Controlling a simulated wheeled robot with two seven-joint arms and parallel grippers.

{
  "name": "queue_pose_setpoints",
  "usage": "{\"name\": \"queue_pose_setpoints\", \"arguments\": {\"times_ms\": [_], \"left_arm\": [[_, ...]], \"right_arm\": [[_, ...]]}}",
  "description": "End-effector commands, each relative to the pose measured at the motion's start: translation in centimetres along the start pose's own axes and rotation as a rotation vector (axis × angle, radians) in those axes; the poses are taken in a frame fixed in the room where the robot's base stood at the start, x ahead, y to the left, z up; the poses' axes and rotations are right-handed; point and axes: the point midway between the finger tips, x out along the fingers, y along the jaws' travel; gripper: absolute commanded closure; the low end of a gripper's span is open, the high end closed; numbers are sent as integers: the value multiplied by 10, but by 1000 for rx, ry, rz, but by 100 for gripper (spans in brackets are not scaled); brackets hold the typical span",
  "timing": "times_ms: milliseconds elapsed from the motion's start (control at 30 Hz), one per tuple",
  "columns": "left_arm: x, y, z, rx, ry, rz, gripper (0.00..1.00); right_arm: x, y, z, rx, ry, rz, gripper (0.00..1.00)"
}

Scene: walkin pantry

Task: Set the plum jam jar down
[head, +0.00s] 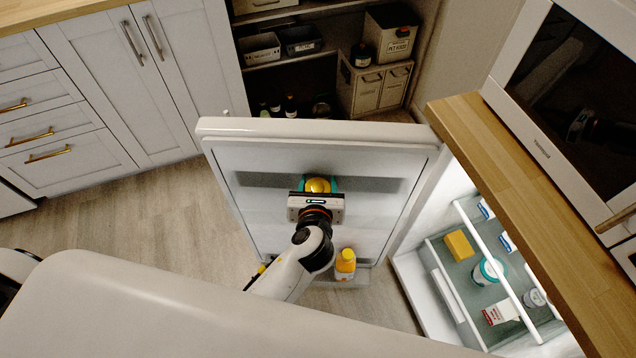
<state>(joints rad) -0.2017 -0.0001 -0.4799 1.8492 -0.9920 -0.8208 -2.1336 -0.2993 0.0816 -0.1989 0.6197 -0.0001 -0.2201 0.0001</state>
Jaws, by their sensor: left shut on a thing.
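My left gripper (317,196) reaches away from me in front of the inner side of the open fridge door (330,152). It is shut on a jar with a gold lid (317,185), which I take to be the plum jam jar. Teal shows on both sides of the lid. The gripper body hides most of the jar, and its label cannot be read. I cannot tell whether the jar touches the door or a shelf on it. My right gripper is not in view.
An orange bottle (345,262) stands low in the door, close right of my left arm. The lit fridge interior at right holds a yellow block (459,245), a teal-and-white tub (488,270) and a carton (500,312). A wooden counter (530,190) overhangs it.

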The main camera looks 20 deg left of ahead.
Motion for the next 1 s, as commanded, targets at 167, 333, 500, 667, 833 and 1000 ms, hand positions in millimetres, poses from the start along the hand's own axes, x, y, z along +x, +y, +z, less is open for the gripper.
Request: {"name": "queue_pose_setpoints", "arguments": {"times_ms": [167, 333, 500, 667, 833, 1000], "left_arm": [[0, 0, 1, 1, 0, 0, 26], [0, 0, 0, 1, 0, 0, 26], [-3, 0, -2, 1, -1, 1, 26], [-26, 0, -2, 1, -2, 1, 26], [-64, 0, -2, 0, -3, 1, 26], [-97, 0, -1, 0, -2, 0, 26]], "right_arm": [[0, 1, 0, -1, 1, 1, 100], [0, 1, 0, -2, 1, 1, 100], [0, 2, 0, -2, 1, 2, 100], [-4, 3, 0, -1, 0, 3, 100], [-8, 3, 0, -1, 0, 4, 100], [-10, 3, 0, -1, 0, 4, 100]]}}
